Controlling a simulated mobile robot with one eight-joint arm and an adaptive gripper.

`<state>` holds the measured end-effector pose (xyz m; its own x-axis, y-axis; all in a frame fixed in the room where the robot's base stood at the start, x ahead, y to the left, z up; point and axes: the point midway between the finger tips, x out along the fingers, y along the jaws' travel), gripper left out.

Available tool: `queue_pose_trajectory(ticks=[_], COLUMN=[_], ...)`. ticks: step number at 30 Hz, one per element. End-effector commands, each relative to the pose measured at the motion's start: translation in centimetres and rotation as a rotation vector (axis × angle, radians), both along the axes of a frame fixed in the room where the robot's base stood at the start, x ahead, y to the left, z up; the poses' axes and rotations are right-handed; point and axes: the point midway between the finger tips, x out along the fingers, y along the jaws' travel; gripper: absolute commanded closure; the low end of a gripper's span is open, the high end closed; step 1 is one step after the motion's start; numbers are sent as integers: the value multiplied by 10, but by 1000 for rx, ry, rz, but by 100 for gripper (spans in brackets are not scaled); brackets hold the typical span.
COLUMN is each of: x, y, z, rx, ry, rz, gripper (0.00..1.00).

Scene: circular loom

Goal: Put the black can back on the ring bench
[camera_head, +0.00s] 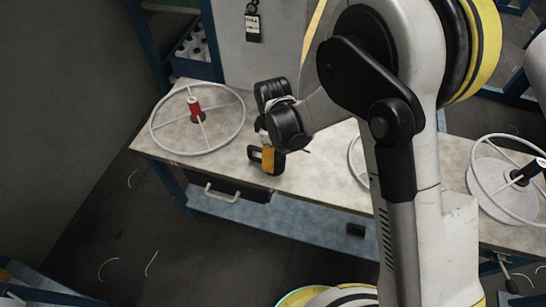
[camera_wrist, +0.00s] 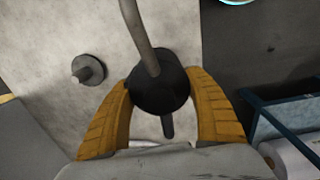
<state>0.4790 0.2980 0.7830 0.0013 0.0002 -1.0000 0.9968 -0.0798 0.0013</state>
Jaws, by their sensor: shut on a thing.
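The black can (camera_wrist: 162,93) sits between the two yellow-orange fingers of my gripper (camera_wrist: 165,100) in the wrist view. It is round and dark, with a long grey spout rising toward the top of the picture. My gripper is shut on it. In the head view my gripper (camera_head: 267,158) is over the front part of the ring bench (camera_head: 230,172), right of the left ring. The can is mostly hidden there by the fingers. I cannot tell whether the can touches the bench top, which also shows in the wrist view (camera_wrist: 60,35).
A white ring with a red spool (camera_head: 197,110) lies on the bench's left. Another ring is partly behind my arm. A third, with a black spool (camera_head: 525,173), is at right. A grey peg (camera_wrist: 88,70) stands left of the can. A drawer handle (camera_head: 221,194) juts from the front.

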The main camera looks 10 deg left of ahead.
Motion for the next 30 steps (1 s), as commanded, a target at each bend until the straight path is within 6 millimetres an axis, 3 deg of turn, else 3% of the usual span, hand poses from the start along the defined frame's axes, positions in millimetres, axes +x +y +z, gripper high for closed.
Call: queue_pose_trajectory(ticks=[8, 9, 10, 22, 30], x=[0, 0, 0, 0, -1], y=[0, 0, 0, 0, 0], z=[-3, -2, -1, 4, 61], rx=[0, 0, 0, 0, 0], ry=[0, 0, 0, 0, 0], rz=[0, 0, 0, 0, 0], gripper=[80, 27, 17, 16, 16])
